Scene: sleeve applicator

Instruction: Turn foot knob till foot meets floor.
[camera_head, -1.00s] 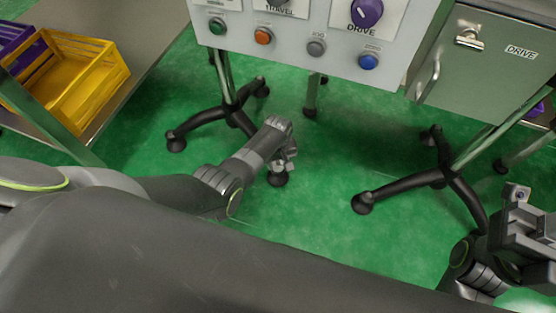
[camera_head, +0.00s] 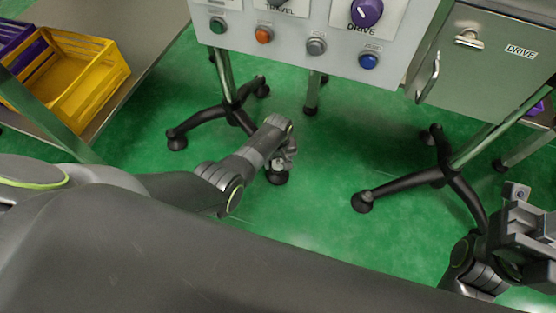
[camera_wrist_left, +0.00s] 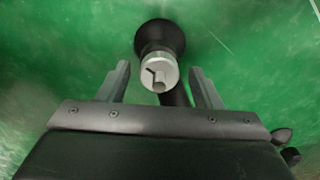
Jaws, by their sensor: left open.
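In the left wrist view the foot knob (camera_wrist_left: 158,72) is a silver round piece with a slot and a small stub at its end. It sits at the black foot (camera_wrist_left: 160,36), a round cup seen against the green floor. My left gripper (camera_wrist_left: 160,68) is open, one finger on each side of the knob, with a visible gap on both sides. In the head view my left gripper (camera_head: 288,148) is at the foot (camera_head: 277,177) and partly hides the knob. I cannot tell whether the foot touches the floor. My right gripper (camera_head: 520,225) is at the right edge, its fingers unclear.
The control panel (camera_head: 300,45) with knobs and buttons hangs above, beside a grey-green cabinet (camera_head: 485,60). Black-footed stand legs (camera_head: 420,180) spread on the right. A yellow crate (camera_head: 85,85) is on a bench at left. Green floor (camera_head: 320,220) is clear between the stands.

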